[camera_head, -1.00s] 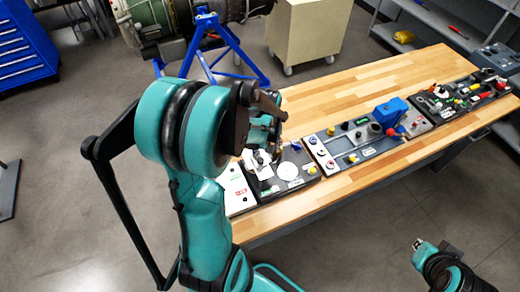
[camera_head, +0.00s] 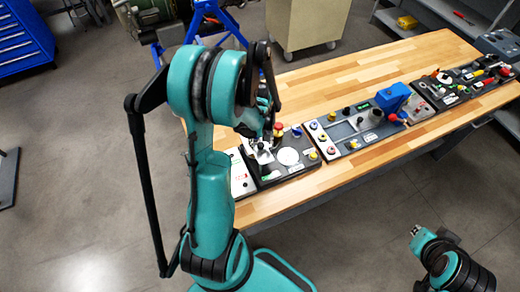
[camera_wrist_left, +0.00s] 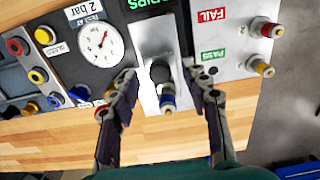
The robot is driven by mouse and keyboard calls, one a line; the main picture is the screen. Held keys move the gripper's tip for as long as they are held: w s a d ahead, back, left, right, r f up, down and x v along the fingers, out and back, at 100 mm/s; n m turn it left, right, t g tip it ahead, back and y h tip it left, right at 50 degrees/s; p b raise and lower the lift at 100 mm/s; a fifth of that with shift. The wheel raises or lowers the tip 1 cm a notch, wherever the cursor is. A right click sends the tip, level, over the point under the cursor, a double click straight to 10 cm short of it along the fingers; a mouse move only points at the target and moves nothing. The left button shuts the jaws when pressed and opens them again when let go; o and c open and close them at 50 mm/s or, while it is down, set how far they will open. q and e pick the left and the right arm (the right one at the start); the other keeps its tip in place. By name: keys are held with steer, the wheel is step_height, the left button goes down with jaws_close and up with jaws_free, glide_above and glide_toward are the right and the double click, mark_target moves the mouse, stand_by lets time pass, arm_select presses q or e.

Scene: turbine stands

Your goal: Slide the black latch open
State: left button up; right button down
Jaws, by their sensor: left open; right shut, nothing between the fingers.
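In the left wrist view, a white metal plate (camera_wrist_left: 152,45) carries a dark knob-like part (camera_wrist_left: 160,72), likely the black latch, with a blue-ended piece (camera_wrist_left: 167,100) just below it. My left gripper (camera_wrist_left: 163,82) is open, one finger on each side of this part, with nothing clamped. Whether a finger touches it I cannot tell. In the head view my left gripper (camera_head: 262,145) is over the nearest, leftmost panel (camera_head: 270,178) and partly covers the latch area.
A round gauge (camera_wrist_left: 99,40) sits left of the latch, beside red, yellow and blue knobs (camera_wrist_left: 37,76). A white panel with FAIL and PASS labels (camera_wrist_left: 225,45) is at right. More panels (camera_head: 350,130) continue along the wooden table (camera_head: 335,80).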

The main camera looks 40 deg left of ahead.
arm_select(q)
step_height(320, 180, down, 2)
steer(key=shift+f+b, duration=0.1)
steer(key=shift+b, duration=0.55)
arm_select(e)
step_height(320, 180, down, 2)
steer(key=shift+f, duration=0.1)
arm_select(q)
steer(key=shift+b, duration=0.35)
arm_select(e)
steer(key=shift+f, duration=0.4)
arm_select(q)
jaws_close()
